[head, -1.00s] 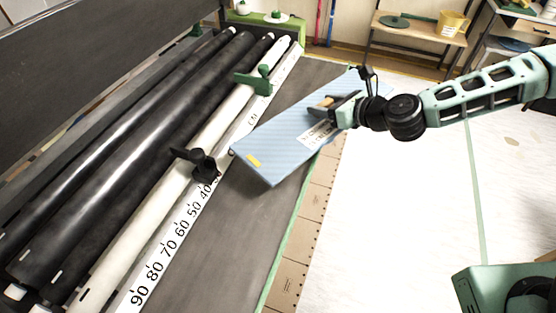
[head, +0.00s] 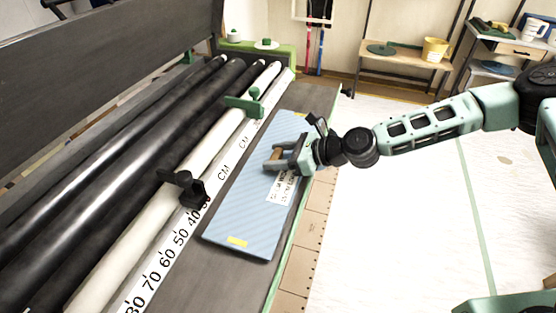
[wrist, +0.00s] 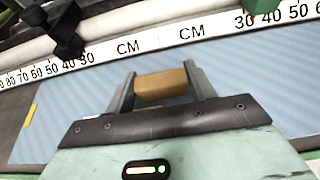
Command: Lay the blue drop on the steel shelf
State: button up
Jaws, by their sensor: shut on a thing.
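The blue drop (head: 240,210) is a flat light-blue panel with a printed label and a yellow strip. It lies along the dark grey steel shelf (head: 195,280), roughly parallel to the ruler; I cannot tell whether it touches the shelf or hovers just above. My gripper (head: 280,157) reaches in from the right and is shut on the drop's wooden block (wrist: 162,87). In the wrist view the fingers stand on both sides of the block, and the drop (wrist: 245,75) spreads out around my gripper.
A white ruler strip (head: 165,262) and a white roller (head: 150,230) run left of the drop, with black rollers beyond. A black clamp (head: 184,187) and a green clamp (head: 246,102) sit along the roller. A wooden side table (head: 410,58) stands at the back.

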jog(key=shift+f, duration=0.85)
jog(key=shift+f, duration=0.15)
jog(key=o, duration=1.1)
jog(key=shift+c, duration=0.2)
